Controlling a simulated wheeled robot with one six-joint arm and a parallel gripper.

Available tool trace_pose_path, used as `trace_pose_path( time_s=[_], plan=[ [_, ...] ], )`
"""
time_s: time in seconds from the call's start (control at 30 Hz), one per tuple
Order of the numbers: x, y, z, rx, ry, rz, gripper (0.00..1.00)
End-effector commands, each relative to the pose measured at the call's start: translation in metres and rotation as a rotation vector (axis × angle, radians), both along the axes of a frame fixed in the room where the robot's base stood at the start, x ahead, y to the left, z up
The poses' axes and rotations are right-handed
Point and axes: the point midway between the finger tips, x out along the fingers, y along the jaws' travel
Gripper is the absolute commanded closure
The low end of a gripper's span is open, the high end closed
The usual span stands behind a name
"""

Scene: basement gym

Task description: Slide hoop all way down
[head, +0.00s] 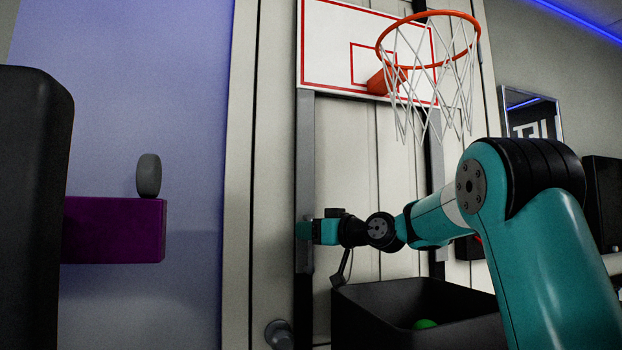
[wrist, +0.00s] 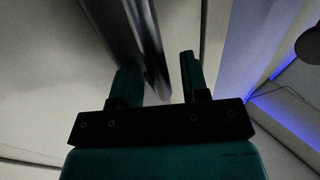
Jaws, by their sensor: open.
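The basketball hoop has an orange rim (head: 381,48) with a white net (head: 433,95) and a white, red-lined backboard (head: 330,45). It sits high on a pale panelled door, above my arm. My gripper (head: 303,230) is well below the backboard at the left rail. In the wrist view my gripper (wrist: 158,72) is open, with the rail (wrist: 148,45) reaching into the gap near the left finger. I cannot tell whether they touch.
A black open bin (head: 365,310) with a green ball (head: 425,324) stands below my arm. A door knob (head: 280,333) is at lower left of it. A purple shelf (head: 115,230) with a grey rounded object (head: 149,175) juts out at left. A framed panel (head: 530,115) hangs at right.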

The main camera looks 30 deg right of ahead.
Motion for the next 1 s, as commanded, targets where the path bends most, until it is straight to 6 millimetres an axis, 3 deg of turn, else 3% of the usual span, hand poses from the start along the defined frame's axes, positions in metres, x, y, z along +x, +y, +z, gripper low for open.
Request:
trace_pose_path(
  time_s=[0.03, 0.2, 0.5, 0.7, 1.0],
  plan=[
    [0.0, 0.001, 0.019, -0.006, -0.009, 0.001, 0.59],
    [-0.001, 0.001, 0.064, -0.005, -0.009, 0.002, 0.59],
    [0.0, 0.002, 0.129, -0.003, -0.006, 0.003, 0.59],
    [-0.001, 0.002, 0.145, -0.003, -0.004, 0.003, 0.59],
    [-0.001, 0.002, 0.147, -0.001, -0.003, 0.003, 0.59]
  ],
)
